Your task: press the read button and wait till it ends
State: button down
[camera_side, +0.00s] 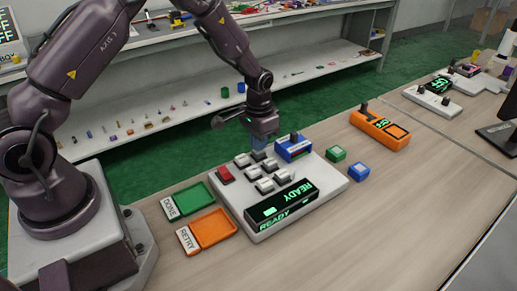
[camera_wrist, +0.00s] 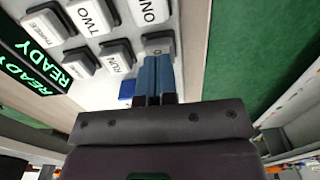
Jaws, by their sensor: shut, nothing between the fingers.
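My gripper (camera_side: 262,150) points down at the back of the button group. In the wrist view, its blue fingertips (camera_wrist: 157,58) are together and empty, at the edge of a button (camera_wrist: 158,44) whose label is mostly covered; one letter like D shows. I cannot tell whether they touch it. Beside it are the RUN button (camera_wrist: 117,57) and the TWO button (camera_wrist: 90,14). The display also reads READY in the wrist view (camera_wrist: 30,60).
A green DONE tray (camera_side: 205,190) and an orange RETRY tray (camera_side: 225,239) lie left of the panel. A blue lever block (camera_side: 294,150) sits on the panel's back.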

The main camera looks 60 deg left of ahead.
jog(key=shift+f, duration=0.55)
jog(key=shift+r, duration=0.1)
notch_tip(320, 180, up, 8)
dwell(0.8)
jog(key=shift+s+f, duration=0.2)
jog(key=shift+s, duration=0.05)
jog(key=s+d+r+t, duration=0.2)
jog(key=s+r, duration=0.9)
jog(key=s+d+r+t, duration=0.3)
jog(key=s+r, duration=0.8)
jog(key=s, duration=0.1)
jog(key=shift+d+t, duration=0.25)
jog(key=shift+t, duration=0.05)
